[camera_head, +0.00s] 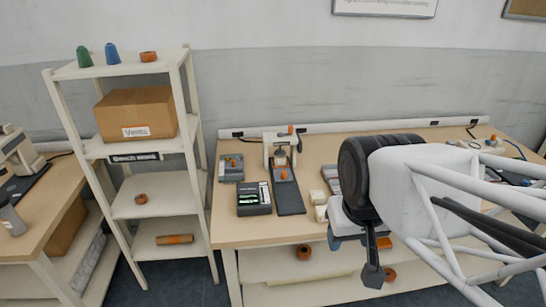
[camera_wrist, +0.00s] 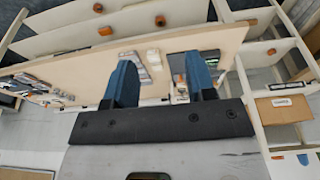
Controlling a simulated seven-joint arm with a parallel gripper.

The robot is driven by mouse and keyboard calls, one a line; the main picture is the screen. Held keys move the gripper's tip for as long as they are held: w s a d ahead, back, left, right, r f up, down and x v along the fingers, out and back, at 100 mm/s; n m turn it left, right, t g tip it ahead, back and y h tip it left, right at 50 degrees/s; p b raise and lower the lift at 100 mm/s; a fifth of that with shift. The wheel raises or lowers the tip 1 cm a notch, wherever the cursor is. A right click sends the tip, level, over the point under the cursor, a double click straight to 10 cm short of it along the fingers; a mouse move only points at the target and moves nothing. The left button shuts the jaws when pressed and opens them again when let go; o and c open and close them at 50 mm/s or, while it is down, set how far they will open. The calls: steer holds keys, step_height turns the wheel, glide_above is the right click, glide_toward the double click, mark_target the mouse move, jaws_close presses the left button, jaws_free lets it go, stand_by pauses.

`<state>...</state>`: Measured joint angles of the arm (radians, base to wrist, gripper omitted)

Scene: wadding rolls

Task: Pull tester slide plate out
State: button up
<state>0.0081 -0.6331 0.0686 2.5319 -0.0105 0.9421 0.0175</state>
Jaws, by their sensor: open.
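The tester (camera_head: 281,148) is a pale upright stand with an orange knob, near the back of the wooden table. Its dark slide plate (camera_head: 290,198) lies flat on the table and reaches from the stand toward the front edge; an orange piece sits on its upper part. My gripper (camera_head: 372,268) is to the right of the plate and nearer the camera, well apart from it, and one dark finger shows pointing down. In the wrist view my gripper (camera_wrist: 161,64) shows two blue fingers spread wide with nothing held. The right finger there hides part of the tabletop items.
A black boxed device (camera_head: 254,198) stands close to the left of the plate. A grey device (camera_head: 231,167) is behind it. Small cream blocks (camera_head: 319,203) are to the right. A shelf rack (camera_head: 165,204) stands left of the table. Orange rolls (camera_head: 303,252) lie on the lower shelf.

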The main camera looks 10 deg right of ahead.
steer(key=shift+w, duration=0.1)
steer(key=m+g, duration=0.3)
steer(key=m, duration=0.6)
glide_above(284, 172)
step_height(284, 172, down, 21)
steer(key=shift+r, duration=0.2)
steer(key=shift+w+f, duration=0.15)
steer(key=shift+f, duration=0.1)
steer(key=shift+f, duration=0.1)
steer(key=shift+f, duration=3.8)
